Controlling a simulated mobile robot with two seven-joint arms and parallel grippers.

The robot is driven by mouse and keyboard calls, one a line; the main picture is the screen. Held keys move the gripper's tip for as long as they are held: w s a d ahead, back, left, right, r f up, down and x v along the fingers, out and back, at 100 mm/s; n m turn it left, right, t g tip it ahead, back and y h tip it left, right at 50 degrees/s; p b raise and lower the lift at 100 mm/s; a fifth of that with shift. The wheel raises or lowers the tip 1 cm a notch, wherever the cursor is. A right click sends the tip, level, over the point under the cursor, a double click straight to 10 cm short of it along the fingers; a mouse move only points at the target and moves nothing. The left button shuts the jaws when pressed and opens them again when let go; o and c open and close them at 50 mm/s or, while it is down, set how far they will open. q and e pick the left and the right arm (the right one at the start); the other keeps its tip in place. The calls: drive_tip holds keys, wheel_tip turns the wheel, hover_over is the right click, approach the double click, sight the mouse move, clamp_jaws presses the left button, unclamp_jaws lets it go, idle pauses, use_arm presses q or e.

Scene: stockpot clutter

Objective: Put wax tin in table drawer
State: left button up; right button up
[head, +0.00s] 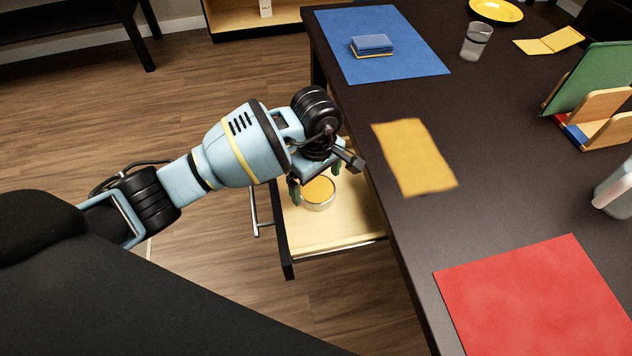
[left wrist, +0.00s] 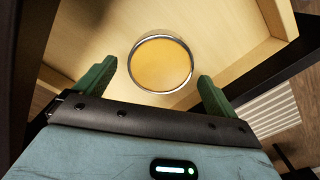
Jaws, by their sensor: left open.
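The wax tin (head: 319,192) is a round silver tin with a yellow-orange top. It sits inside the open table drawer (head: 335,232), on its light wooden floor. In the left wrist view the tin (left wrist: 161,64) lies just beyond the fingertips, on the drawer (left wrist: 222,20) bottom. My left gripper (head: 312,190) is over the drawer at the tin, its green fingers apart. In the left wrist view the gripper (left wrist: 155,78) is open, with one finger on each side of the tin's near edge and gaps visible. My right gripper is not in view.
The drawer juts out over the floor.

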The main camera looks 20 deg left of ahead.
sight(316, 188)
use_arm(q)
wheel_tip(316, 188, up, 11)
drive_tip(key=shift+f+p, duration=0.15)
drive_tip(key=shift+p, duration=0.2)
